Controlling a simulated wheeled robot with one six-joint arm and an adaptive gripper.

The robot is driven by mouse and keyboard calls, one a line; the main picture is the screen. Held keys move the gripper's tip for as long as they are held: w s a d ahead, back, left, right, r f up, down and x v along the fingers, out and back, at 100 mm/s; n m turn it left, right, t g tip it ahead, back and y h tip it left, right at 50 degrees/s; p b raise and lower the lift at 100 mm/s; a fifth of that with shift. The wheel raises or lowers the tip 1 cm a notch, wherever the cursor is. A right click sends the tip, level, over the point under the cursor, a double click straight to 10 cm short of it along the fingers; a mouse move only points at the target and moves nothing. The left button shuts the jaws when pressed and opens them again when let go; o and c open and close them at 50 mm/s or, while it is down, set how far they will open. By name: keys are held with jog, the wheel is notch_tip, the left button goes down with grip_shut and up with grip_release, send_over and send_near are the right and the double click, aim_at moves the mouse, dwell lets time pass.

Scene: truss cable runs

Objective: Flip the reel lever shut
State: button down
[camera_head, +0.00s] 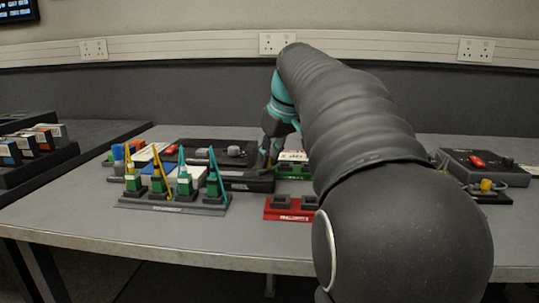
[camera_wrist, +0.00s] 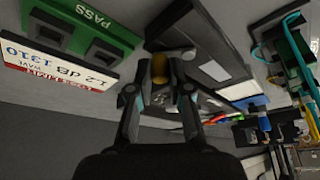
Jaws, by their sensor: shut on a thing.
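My gripper (camera_wrist: 160,80) reaches down at the right end of a black box (camera_head: 215,150) at the back middle of the table. In the wrist view its fingers are closed around a small gold-coloured cylindrical piece (camera_wrist: 160,68). The piece sits between the fingertips, with a dark body just beyond it. I cannot tell whether this piece is the reel lever or part of something else. No lever or reel is clearly recognisable in either view. In the head view my arm and gripper hide much of the spot.
A green PASS block (camera_wrist: 85,25) and a white loss-limit label (camera_wrist: 50,65) lie beside my gripper. A red block (camera_head: 290,207) is nearer the front. A rack of green connectors (camera_head: 172,200) stands left. Another black box (camera_head: 478,162) is at right. The front table edge is clear.

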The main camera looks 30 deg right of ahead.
jog(key=c, duration=1.1)
grip_release()
jog(key=v, duration=1.2)
